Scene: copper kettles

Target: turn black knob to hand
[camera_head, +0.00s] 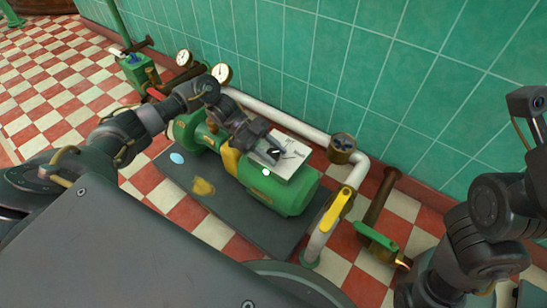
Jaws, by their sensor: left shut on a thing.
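A green pump (285,196) with a yellow band lies on a dark base plate in the middle of the view. A pale panel (290,163) sits on top of it. My left gripper (268,152) reaches over the pump from the left and is shut on the small black knob (275,153) on this panel. The fingers cover most of the knob, so I cannot tell which way it points.
A white pipe (300,125) runs along the green tiled wall behind the pump. A yellow lever (337,209) and a green-handled valve (376,238) stand to the right. Two gauges (221,73) and a red lever (157,94) are at the back left.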

